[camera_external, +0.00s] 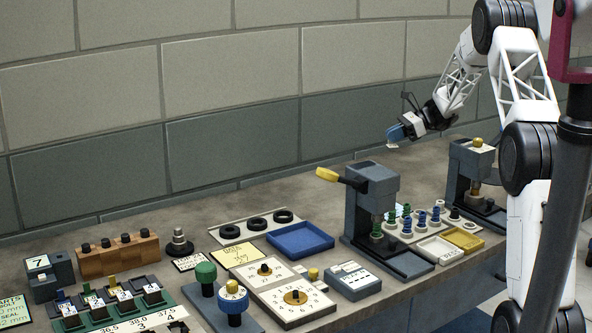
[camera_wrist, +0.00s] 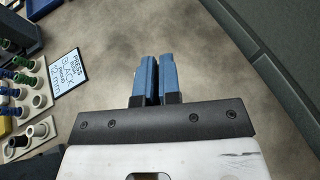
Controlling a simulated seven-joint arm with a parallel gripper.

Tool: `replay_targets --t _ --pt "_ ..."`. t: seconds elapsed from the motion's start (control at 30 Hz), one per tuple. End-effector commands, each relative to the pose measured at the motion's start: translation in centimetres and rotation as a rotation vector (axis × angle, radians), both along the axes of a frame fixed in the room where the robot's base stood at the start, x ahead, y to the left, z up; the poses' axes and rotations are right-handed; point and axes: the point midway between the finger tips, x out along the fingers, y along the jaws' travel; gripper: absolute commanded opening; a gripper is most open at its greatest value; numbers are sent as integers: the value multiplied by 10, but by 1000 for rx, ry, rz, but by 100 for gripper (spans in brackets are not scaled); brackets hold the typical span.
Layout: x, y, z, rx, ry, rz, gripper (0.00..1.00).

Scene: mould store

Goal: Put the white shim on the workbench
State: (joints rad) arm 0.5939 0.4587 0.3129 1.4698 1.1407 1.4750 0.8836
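My gripper (camera_external: 397,135) is above the far part of the workbench (camera_external: 345,160), near the wall. Its blue fingers are close together, with a narrow dark gap between them in the wrist view (camera_wrist: 157,80). A small pale piece, which looks like the white shim (camera_external: 392,146), shows at the fingertips in the external view, apart from the bench top. The wrist view does not show it clearly; the fingers hide it. Bare bench top (camera_wrist: 215,70) lies below the fingers in the wrist view.
Two presses (camera_external: 372,190) (camera_external: 478,165) stand at the right, with a rack of green, blue and white pieces (camera_external: 408,235) between them. A printed card (camera_wrist: 68,72) lies beside the rack. A blue tray (camera_external: 300,240) and dial boxes are further left. The bench near the wall is clear.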

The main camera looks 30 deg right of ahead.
Motion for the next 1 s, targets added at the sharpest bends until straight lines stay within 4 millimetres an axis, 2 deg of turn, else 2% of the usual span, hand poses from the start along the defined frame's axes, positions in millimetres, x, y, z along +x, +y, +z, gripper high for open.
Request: replay_targets --t 0.23,0.6,1.0 --pt "0 0 -12 1 1 1 0" --pt "0 0 -57 0 1 0 0" --pt "0 0 -63 0 0 0 0"
